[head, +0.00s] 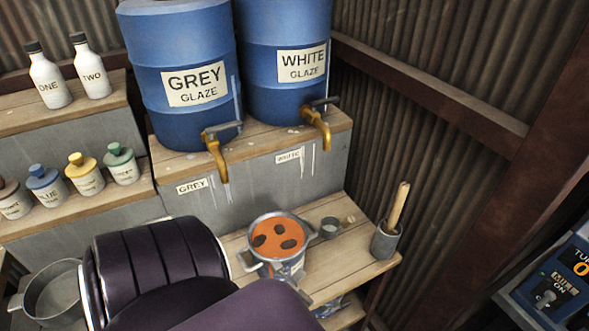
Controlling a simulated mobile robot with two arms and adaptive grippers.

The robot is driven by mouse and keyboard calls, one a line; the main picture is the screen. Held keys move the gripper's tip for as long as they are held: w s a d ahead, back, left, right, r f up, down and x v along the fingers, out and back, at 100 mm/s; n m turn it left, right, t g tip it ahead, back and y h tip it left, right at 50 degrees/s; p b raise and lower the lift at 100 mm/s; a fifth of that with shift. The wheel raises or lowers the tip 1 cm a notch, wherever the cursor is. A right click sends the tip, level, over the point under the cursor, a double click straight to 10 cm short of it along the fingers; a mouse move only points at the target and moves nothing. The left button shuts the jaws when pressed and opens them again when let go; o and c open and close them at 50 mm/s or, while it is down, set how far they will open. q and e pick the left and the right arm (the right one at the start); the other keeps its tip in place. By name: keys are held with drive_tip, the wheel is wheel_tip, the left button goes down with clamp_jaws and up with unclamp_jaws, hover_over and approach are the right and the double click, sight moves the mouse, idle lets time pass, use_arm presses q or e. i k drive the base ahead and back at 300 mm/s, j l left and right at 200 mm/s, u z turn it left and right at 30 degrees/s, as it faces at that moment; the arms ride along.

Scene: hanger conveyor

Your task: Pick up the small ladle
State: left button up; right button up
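I cannot make out a small ladle for certain. A small grey round cup (330,228) sits on the wooden table beside the pot; I cannot tell whether it is a ladle's bowl. A grey holder (385,241) at the table's right end has a wooden handle (399,205) standing tilted in it; what is on its lower end is hidden. A metal pot (252,220) holds orange liquid with several dark patches. My dark purple arm covers the bottom middle of the view, left of and in front of the pot. No gripper fingers of mine can be made out.
Two blue barrels (178,58) with brass taps (216,158) stand on a raised ledge behind the table. Bottles and small jars (84,176) stand on shelves at left. An empty metal pan (52,290) is bottom left. A control panel (556,288) is at right.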

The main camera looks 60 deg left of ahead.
sight(330, 226)
drive_tip(key=u, duration=0.45)
drive_tip(key=k+u, duration=0.1)
drive_tip(key=u, duration=0.35)
drive_tip(key=l+u, duration=0.1)
drive_tip(key=u, duration=0.3)
drive_tip(key=k+u, duration=0.1)
drive_tip(key=u, duration=1.25)
drive_tip(key=k+j+u, duration=0.1)
drive_tip(key=u, duration=0.3)
drive_tip(key=z, duration=1.3)
